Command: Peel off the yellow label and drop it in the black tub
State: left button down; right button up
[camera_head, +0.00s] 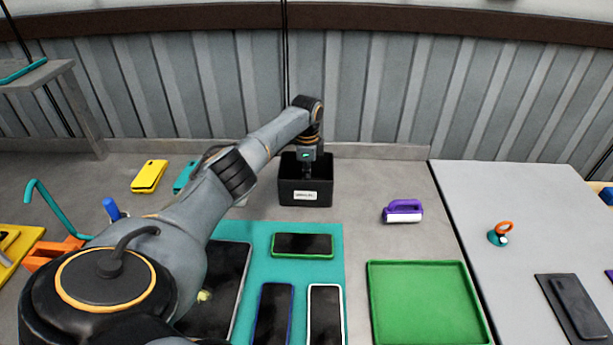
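The black tub (306,190) stands on the bench near the back wall, with a small white label on its front. My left arm reaches across from the lower left, and my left gripper (308,168) points down into the tub's opening. Its fingers are mostly hidden by the tub's front wall, so I cannot tell whether they are open or hold anything. A small pale yellow patch (204,296) shows on a dark tablet (228,290), beside my arm, which hides part of the tablet. I cannot tell if the patch is the yellow label. My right gripper is out of view.
A teal mat (258,262) holds several phones. A green tray (425,305) lies to its right, with a purple-handled tool (403,211) behind it. A yellow case (149,176) lies at back left. A grey board (520,195) covers the right. Bench around the purple tool is clear.

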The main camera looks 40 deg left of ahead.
pick_arm(q)
jog(key=c, duration=1.4)
grip_release()
jog(key=shift+c, duration=0.2)
jog(key=shift+r, duration=0.1)
notch_tip(320, 180, up, 20)
jog(key=p, duration=0.9)
